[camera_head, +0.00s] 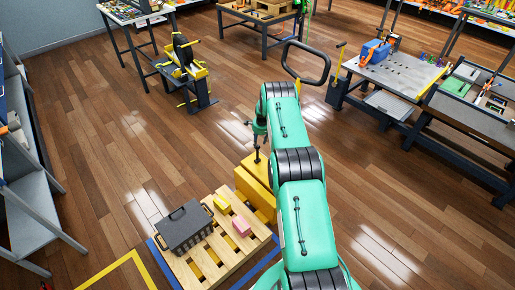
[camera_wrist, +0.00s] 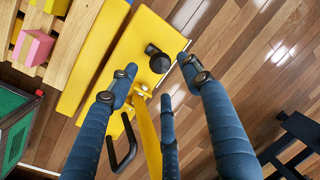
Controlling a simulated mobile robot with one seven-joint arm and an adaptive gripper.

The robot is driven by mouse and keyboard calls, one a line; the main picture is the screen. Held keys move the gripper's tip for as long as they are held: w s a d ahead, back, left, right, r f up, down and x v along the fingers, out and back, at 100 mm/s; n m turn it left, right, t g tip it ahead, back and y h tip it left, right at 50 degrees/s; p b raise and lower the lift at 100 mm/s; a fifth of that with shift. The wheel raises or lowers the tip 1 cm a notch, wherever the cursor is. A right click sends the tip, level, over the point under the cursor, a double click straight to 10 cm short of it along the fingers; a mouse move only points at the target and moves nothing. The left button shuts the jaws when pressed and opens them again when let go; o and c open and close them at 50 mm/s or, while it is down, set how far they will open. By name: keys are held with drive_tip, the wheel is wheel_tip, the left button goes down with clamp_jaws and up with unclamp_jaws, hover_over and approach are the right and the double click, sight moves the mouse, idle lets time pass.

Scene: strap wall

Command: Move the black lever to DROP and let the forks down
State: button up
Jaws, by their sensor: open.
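A yellow pallet truck (camera_head: 255,187) stands at the end of a wooden pallet, largely behind my arm. In the wrist view its yellow body (camera_wrist: 118,50) carries a round black part (camera_wrist: 158,60), and a yellow bar rises toward the camera. A black curved handle or lever (camera_wrist: 121,163) shows beside my fingers; I cannot tell which it is. A large black loop handle (camera_head: 325,72) shows past my arm. My gripper (camera_head: 259,130) is over the truck; its blue fingers (camera_wrist: 158,72) are spread and hold nothing visible. The DROP mark and fork height cannot be made out.
The pallet (camera_head: 198,258) carries a dark crate (camera_head: 183,230), a yellow block (camera_head: 222,202) and a pink block (camera_head: 241,226). A black-and-yellow stand (camera_head: 186,75) is at the upper left. Workbenches (camera_head: 398,72) line the right. Wooden floor is open between them.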

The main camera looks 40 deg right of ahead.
sight(258, 145)
drive_tip(key=shift+w+d+f+b, duration=0.1)
drive_tip(key=shift+w+f+b, duration=0.1)
drive_tip(key=shift+f, duration=0.75)
drive_tip(key=shift+w+a+f+b, duration=0.1)
drive_tip(key=shift+w+f+b, duration=0.1)
drive_tip(key=shift+f, duration=0.8)
drive_tip(key=shift+w+d+f+b, duration=0.1)
drive_tip(key=shift+w+f+b, duration=0.1)
drive_tip(key=shift+f, duration=0.75)
clamp_jaws()
